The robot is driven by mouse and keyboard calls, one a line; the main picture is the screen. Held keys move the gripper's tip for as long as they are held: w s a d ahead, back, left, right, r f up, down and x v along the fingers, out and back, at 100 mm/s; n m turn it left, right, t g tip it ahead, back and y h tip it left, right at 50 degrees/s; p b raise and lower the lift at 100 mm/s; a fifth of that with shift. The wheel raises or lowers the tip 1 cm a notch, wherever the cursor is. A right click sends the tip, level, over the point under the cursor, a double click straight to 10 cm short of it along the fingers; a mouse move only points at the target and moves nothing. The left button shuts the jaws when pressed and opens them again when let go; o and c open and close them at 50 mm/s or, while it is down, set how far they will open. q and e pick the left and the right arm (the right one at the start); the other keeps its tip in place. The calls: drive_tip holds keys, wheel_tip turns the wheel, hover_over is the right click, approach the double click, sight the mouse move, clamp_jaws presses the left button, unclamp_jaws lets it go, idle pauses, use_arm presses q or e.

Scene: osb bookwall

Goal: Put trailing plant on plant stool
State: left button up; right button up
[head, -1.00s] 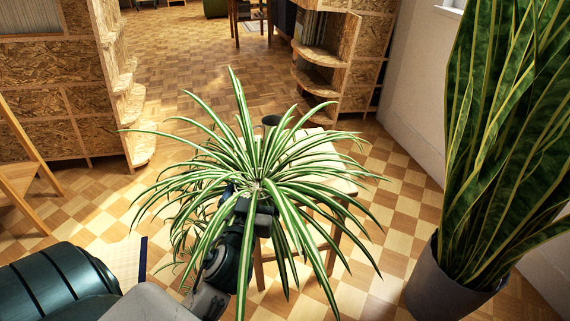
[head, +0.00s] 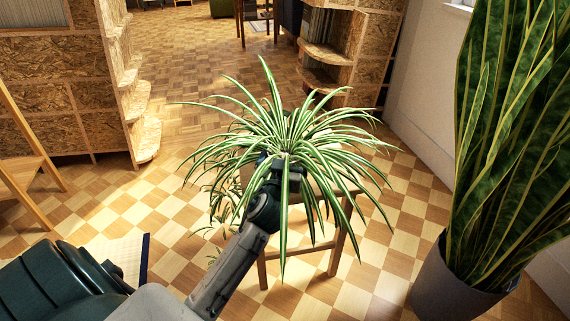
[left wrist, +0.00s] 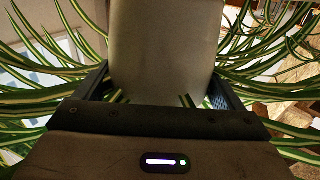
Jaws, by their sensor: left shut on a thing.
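The trailing plant (head: 300,135) has long green-and-white striped leaves spreading all around. In the left wrist view its plain pale pot (left wrist: 168,50) sits between the two fingers. My left gripper (head: 284,168) is shut on this pot, which the leaves and gripper hide in the head view. The wooden plant stool (head: 338,245) stands behind and below the plant; its legs and a rail show. Leaves cover most of its top, so I cannot tell whether the pot touches it. My right gripper is not in view.
A tall snake plant in a grey pot (head: 450,285) stands at the right by the wall. OSB shelving (head: 85,110) is at the left, with more shelves (head: 350,60) at the back. Checkered floor is clear around the stool.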

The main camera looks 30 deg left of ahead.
use_arm(q)
drive_tip(key=shift+f, duration=0.55)
drive_tip(key=o, duration=1.1)
drive_tip(key=shift+c, duration=0.2)
drive_tip(key=shift+s+r, duration=0.1)
